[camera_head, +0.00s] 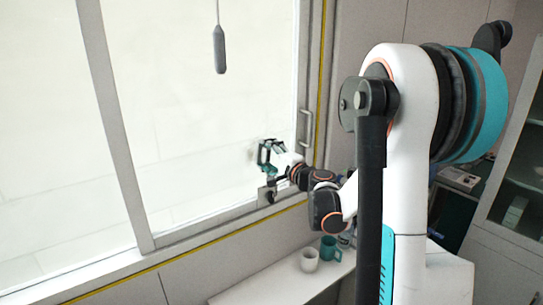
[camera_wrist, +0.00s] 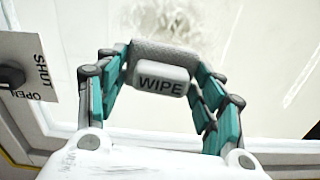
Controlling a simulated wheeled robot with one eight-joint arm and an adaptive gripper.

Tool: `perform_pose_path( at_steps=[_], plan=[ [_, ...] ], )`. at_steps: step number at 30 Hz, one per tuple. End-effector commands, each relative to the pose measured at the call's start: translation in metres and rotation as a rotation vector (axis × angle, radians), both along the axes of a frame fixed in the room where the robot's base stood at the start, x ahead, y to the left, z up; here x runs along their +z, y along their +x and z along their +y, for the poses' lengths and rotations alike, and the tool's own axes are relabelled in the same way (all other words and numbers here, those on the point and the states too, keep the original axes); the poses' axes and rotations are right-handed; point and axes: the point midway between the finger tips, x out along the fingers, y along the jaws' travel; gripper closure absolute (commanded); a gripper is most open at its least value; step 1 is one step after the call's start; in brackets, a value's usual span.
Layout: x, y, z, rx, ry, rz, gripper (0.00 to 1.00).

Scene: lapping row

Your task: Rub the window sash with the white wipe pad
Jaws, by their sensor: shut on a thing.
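The window sash (camera_head: 190,120) fills the left and middle of the head view, a large pale pane in a grey frame. Its glass also fills the back of the wrist view (camera_wrist: 270,70), with a whitish smudge (camera_wrist: 205,22) just beyond the pad. My gripper (camera_head: 268,152) is at the lower right part of the pane. In the wrist view its teal fingers are shut on the white wipe pad (camera_wrist: 160,80), marked WIPE, with a grey layer on its far side. The pad faces the glass; I cannot tell whether it touches.
A latch knob (camera_wrist: 12,77) with an OPEN/SHUT plate is left of my gripper. A handle (camera_head: 306,128) is on the frame's right side. A grey pull (camera_head: 219,50) hangs before the pane. A white mug (camera_head: 310,260) and teal mug (camera_head: 329,249) stand on the white ledge below.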

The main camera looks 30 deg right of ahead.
Motion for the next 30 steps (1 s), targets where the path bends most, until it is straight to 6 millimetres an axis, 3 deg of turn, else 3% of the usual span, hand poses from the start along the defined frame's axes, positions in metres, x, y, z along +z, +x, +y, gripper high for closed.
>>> perform_pose_path(
  at_steps=[9,17,30],
  plan=[
    [0.000,-0.001,0.028,0.005,0.000,-0.001,0.57],
    [0.000,-0.002,0.035,0.004,0.000,0.000,0.57],
    [0.000,-0.005,0.067,0.003,0.000,0.000,0.57]
  ],
)
